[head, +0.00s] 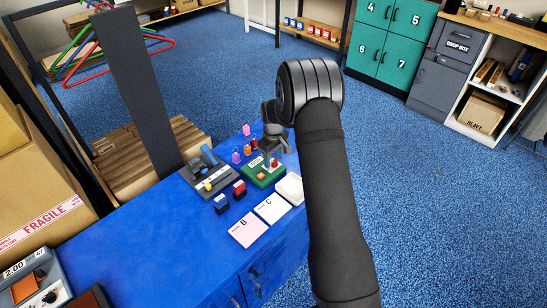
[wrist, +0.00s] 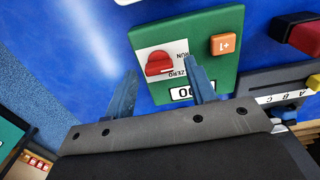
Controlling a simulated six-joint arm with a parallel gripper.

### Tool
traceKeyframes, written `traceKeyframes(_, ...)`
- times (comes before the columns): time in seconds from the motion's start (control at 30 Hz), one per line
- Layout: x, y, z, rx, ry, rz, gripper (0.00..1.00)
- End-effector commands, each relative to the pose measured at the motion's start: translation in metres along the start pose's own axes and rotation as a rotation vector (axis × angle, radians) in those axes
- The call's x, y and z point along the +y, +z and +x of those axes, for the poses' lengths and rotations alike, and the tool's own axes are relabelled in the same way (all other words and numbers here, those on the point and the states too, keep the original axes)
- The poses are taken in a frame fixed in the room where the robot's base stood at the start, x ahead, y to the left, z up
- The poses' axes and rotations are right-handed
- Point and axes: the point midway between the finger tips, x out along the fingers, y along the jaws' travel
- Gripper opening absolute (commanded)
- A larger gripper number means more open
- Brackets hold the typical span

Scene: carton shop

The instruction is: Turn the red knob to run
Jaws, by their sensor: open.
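The red knob (wrist: 159,63) sits on a white plate of the green counter box (wrist: 222,57). RUN and ZERO are printed beside it; which one it points at is unclear. My gripper (wrist: 160,68) is open and empty, its two blue-grey fingers on either side of the knob in the wrist view. Whether they touch it I cannot tell. The right finger partly covers the small display, where zeros show. An orange +1 button (wrist: 223,44) is on the same box. In the head view my gripper (head: 271,158) is over the green box (head: 255,181), partly hiding it.
A grey lever panel (head: 217,184) stands left of the green box. Small blue (head: 221,204) and red (head: 239,189) blocks are in front of it. Pads B (head: 248,230) and C (head: 271,208) lie nearer. Several small coloured pieces stand behind.

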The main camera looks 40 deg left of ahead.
Motion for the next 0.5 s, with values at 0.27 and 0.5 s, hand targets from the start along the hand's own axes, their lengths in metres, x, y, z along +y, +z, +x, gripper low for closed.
traceKeyframes(0.27, 0.000, -0.001, -0.023, 0.002, 0.002, 0.000, 0.51)
traceKeyframes(0.5, 0.001, -0.001, -0.080, 0.004, 0.003, 0.000, 0.51)
